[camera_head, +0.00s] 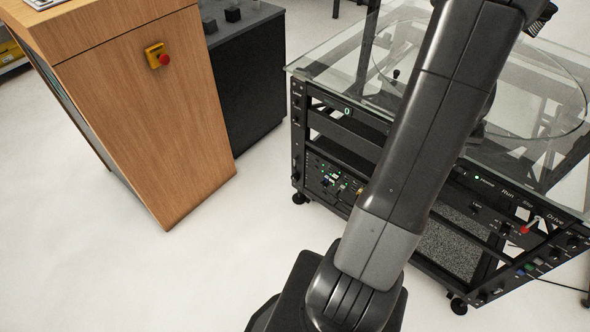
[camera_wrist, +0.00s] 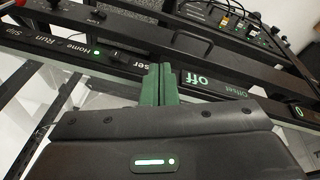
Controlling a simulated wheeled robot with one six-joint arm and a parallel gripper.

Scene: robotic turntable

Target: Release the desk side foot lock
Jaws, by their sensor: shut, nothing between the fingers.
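The robotic turntable is a black rack frame (camera_head: 297,130) with a glass top and a round glass disc (camera_head: 545,75). In the head view a black foot (camera_head: 300,198) stands on the floor at its corner towards the wooden desk. Another foot (camera_head: 458,306) stands at the near corner. Whether either foot is locked is too small to tell. My gripper (camera_wrist: 161,70) shows in the wrist view, its green fingers shut with nothing between them. It is over or in front of the upper control panel (camera_wrist: 120,55), by the lit "off" display (camera_wrist: 203,82). No foot shows in the wrist view.
The wooden desk (camera_head: 140,110) with a yellow and red emergency button (camera_head: 157,55) stands at left, a black cabinet (camera_head: 250,80) behind it. White floor (camera_head: 240,240) is clear between desk and turntable. A red-tipped lever (camera_head: 528,226) sticks out from the panel.

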